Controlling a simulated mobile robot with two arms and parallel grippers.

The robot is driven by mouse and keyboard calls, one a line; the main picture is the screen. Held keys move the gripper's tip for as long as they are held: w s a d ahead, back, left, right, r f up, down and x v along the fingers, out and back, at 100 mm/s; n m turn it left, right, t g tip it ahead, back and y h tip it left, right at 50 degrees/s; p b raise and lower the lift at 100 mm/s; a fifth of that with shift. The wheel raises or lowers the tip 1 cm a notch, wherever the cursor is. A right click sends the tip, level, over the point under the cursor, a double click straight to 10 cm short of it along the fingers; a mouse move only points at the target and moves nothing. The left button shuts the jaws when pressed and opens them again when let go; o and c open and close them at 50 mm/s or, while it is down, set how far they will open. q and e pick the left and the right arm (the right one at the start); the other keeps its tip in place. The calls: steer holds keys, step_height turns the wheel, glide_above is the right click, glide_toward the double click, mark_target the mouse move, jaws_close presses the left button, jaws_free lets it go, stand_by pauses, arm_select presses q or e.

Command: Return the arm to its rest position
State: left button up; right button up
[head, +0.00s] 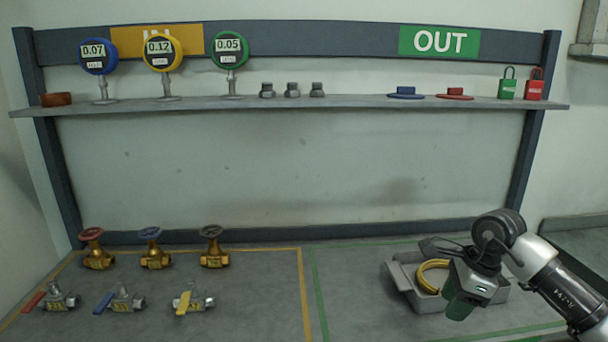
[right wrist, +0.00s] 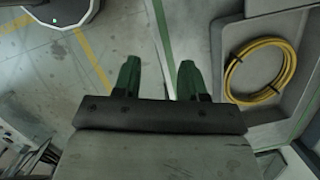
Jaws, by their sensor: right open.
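My right gripper (head: 461,303) is over the right side of the bench, in front of the grey tray (head: 403,279). In the right wrist view its two green fingers (right wrist: 157,78) are apart with nothing between them. The tray holds a coiled yellow hose (head: 428,272), which also shows in the right wrist view (right wrist: 232,72), to the right of the fingers. The gripper and forearm hide part of the tray. My left gripper is not in view.
Gate valves (head: 155,256) and lever valves (head: 121,301) stand in the yellow-outlined area at left. The shelf (head: 350,103) carries gauges (head: 163,52), fittings (head: 292,90), flanged caps (head: 406,93) and padlocks (head: 507,86). The middle of the bench is clear.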

steer(key=s+a+f+t+y, duration=0.1)
steer(key=s+a+f+y, duration=0.15)
steer(key=a+y, duration=0.9)
steer(key=s+a+r+m+t+y, duration=0.3)
steer(key=a+r+m+t+y, duration=0.2)
steer(key=a+r+m+t, duration=0.45)
steer(key=s+d+f+m+t+h, duration=0.25)
steer(key=d+f+m+h, duration=0.5)
steer(key=m, duration=0.85)
steer(key=s+d+f+m+t+h, duration=0.25)
steer(key=d+f+m+h, duration=0.4)
steer(key=m+h, duration=0.75)
steer(key=s+f+m+g+y, duration=0.1)
steer(key=s+f+m+g, duration=0.5)
steer(key=s, duration=0.4)
steer(key=s+f+m+g+y, duration=0.2)
steer(key=s+f+m+g, duration=0.2)
steer(key=s+f+g, duration=0.45)
steer(key=s+f, duration=0.3)
steer(key=f, duration=2.2)
steer(key=s+d+f, duration=0.2)
steer(key=s+f, duration=1.3)
steer(key=s, duration=0.1)
steer(key=shift+f+n+g+h, duration=0.3)
steer(key=shift+f+n+g, duration=0.1)
steer(key=shift+n, duration=0.05)
